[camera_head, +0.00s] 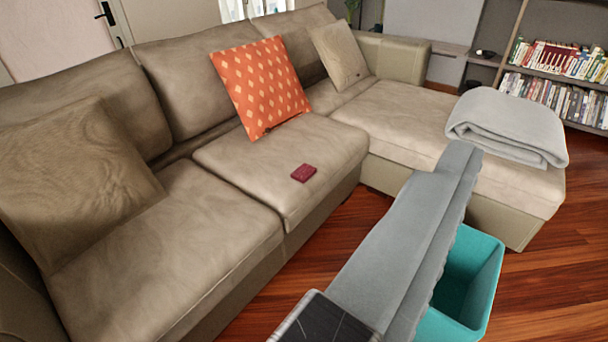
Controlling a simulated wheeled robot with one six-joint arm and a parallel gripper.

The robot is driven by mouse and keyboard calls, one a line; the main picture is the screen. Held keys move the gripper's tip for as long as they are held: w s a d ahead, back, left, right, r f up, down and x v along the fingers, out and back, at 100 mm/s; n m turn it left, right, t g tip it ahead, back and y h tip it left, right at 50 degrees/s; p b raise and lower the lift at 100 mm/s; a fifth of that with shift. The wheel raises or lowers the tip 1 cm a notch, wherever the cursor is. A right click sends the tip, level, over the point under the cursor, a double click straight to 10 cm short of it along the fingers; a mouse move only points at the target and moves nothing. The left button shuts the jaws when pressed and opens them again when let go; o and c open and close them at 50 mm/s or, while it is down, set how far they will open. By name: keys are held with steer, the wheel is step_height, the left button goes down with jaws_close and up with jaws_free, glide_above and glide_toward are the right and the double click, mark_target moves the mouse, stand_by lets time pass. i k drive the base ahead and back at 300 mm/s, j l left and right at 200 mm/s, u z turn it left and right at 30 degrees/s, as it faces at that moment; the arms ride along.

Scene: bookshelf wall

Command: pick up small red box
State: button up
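The small red box (304,173) is a flat, dark red box. It lies on the sofa's middle seat cushion, near the front edge, and nothing covers it. My gripper (461,158) reaches up from the bottom of the picture as a long grey shape. Its tip is to the right of the box in the picture and clear of it. Two fingers cannot be told apart, so I cannot see whether it is open or shut. No object shows at its tip.
The beige sofa (150,280) has an orange patterned cushion (261,86) behind the box. A folded grey blanket (508,122) lies on the chaise. A teal bin (487,283) stands on the wooden floor (555,285), partly hidden by my gripper. Bookshelves (575,83) stand at the back right.

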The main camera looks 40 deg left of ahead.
mark_target(304, 172)
steer(key=u, duration=0.35)
steer(key=i+j+u, duration=0.1)
steer(key=i+u, duration=0.65)
steer(key=i+l, duration=0.15)
steer(key=i, duration=0.3)
steer(key=i+l+u, duration=0.1)
steer(key=i, duration=0.3)
